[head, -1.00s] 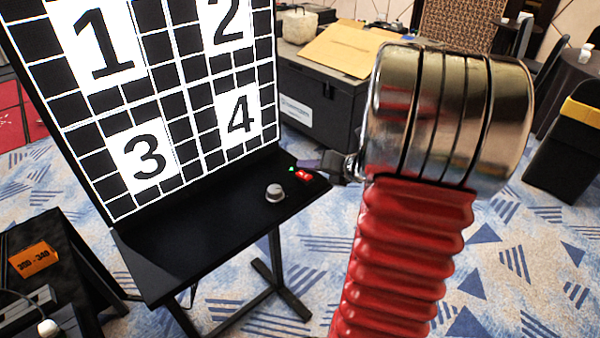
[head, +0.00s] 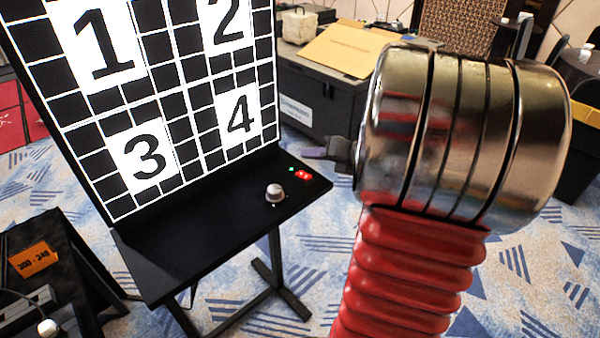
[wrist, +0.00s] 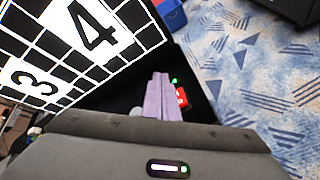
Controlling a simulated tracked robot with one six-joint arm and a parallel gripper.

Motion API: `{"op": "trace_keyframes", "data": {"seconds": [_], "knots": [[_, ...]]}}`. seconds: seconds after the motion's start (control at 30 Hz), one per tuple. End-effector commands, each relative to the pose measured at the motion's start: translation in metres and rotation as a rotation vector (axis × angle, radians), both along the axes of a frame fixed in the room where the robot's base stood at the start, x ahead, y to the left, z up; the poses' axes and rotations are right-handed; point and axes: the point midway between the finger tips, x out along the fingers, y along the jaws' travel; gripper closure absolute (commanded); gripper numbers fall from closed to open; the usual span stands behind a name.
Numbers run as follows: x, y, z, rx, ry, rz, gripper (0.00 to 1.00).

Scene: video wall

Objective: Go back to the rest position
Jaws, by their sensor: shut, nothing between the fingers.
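My gripper (head: 318,153) shows in the head view at the left of my arm's metal joint, just right of the desk's right end. Its jaws are shut and hold nothing. In the wrist view my gripper (wrist: 158,82) shows as two purple fingers pressed together, pointing toward the black desk. The fingers partly cover the grey knob (wrist: 136,112) there. My red ribbed arm and its shiny metal joint fill the right middle of the head view.
The video wall (head: 150,95) shows numbers 1 to 4. Its black desk (head: 200,245) carries a silver knob (head: 275,193), a red switch (head: 303,175) and a green light (head: 291,169). A black case (head: 320,105) stands behind. Patterned carpet lies open at the front right.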

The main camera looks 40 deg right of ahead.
Motion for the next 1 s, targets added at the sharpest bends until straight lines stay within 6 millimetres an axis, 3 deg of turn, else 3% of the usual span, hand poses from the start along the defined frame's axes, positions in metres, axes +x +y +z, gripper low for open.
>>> {"op": "trace_keyframes", "data": {"seconds": [0.73, 0.87, 1.0], "knots": [[-0.001, -0.002, 0.000, 0.032, 0.010, -0.024, 1.00], [-0.004, -0.023, -0.007, 0.103, 0.044, -0.159, 1.00], [-0.014, -0.064, -0.018, 0.231, 0.063, -0.425, 1.00]]}}
